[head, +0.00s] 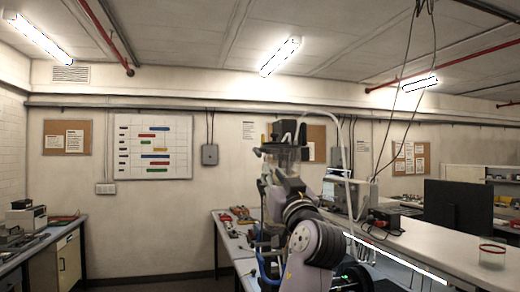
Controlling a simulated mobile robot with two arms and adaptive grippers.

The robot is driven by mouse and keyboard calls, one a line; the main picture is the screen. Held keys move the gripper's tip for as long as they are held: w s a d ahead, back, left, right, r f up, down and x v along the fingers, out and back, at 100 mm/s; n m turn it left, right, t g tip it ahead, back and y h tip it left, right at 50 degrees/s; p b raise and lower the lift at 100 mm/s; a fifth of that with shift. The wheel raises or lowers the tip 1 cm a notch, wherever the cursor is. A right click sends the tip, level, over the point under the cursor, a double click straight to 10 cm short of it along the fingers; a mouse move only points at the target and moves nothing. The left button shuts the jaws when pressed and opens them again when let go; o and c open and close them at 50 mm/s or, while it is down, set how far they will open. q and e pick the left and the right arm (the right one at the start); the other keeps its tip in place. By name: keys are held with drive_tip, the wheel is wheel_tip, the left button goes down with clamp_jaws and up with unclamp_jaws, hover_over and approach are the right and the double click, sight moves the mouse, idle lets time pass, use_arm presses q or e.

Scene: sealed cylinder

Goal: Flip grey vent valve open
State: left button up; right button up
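My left arm rises through the middle of the head view. Its gripper (284,152) is at the top, in front of the back wall. The finger area overlaps dark and pale, see-through shapes, so I cannot tell whether it is open, shut or holding something. A clear cylinder with a red ring (492,253) stands on the right bench, apart from my arm. I cannot make out a grey vent valve; it is too small or hidden. My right gripper is not in view.
The pale right bench (420,243) carries a dark monitor (458,208) and a red-and-black device (384,219). A pale instrument (346,194) stands behind my arm. A bench with tools (232,228) is at the back, another bench (62,233) at left. Open floor lies between.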

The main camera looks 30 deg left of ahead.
sight(260, 156)
use_arm(q)
drive_tip(key=p+x, duration=0.6)
drive_tip(key=x, duration=0.5)
drive_tip(key=shift+w+a+r, duration=0.2)
drive_tip(key=shift+a, duration=0.1)
drive_tip(key=shift+w+a, duration=0.3)
drive_tip(key=shift+a, duration=0.1)
drive_tip(key=shift+c, duration=0.5)
clamp_jaws()
